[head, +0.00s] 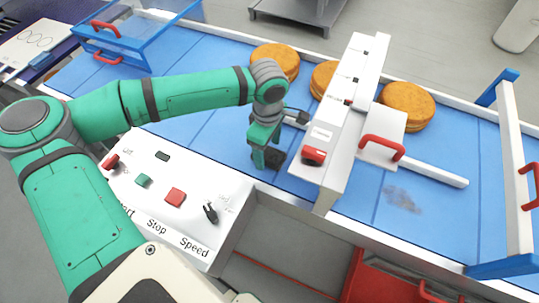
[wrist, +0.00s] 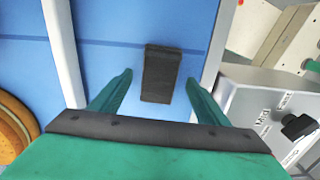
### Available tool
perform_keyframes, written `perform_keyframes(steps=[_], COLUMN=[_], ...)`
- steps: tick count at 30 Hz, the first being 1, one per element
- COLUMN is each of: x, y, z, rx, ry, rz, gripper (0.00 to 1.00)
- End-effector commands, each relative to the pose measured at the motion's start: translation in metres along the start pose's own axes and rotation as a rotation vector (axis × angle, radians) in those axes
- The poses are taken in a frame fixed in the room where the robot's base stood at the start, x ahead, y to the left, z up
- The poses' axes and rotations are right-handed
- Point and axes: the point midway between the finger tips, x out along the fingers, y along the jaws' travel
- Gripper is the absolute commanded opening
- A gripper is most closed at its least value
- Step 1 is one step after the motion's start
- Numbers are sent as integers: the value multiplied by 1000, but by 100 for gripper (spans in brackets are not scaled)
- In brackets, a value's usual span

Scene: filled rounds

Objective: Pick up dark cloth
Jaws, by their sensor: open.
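The dark cloth (wrist: 161,75) is a small, near-black folded rectangle lying flat on the blue conveyor belt. In the wrist view it lies ahead of my gripper (wrist: 160,88), between the lines of its two green fingers. The fingers are apart with nothing between them held. In the head view my gripper (head: 268,160) points down over the belt near its front rail, and the dark cloth (head: 279,157) shows partly behind the fingers. The gap in height between fingers and cloth is hard to tell.
A white machine frame (head: 345,110) with a red knob stands just right of my gripper. Round golden cakes (head: 407,105) sit along the belt's far side. A control panel (head: 170,185) with buttons is in front. A brown smear (head: 402,199) marks the belt at right.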

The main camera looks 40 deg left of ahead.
Motion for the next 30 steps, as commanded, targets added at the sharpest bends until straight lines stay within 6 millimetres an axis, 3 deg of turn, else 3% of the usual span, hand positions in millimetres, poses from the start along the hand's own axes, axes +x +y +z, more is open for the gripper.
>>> perform_keyframes(steps=[8, 14, 15, 24, 30], x=[4, 4, 4, 0, -28], y=[1, 1, 1, 1, 1], z=[3, 4, 4, 3, 2], rx=[7, 8, 8, 6, 5], ry=[0, 0, 0, 1, 3], rz=[0, 0, 0, 1, 2], gripper=[69, 26, 24, 24, 24])
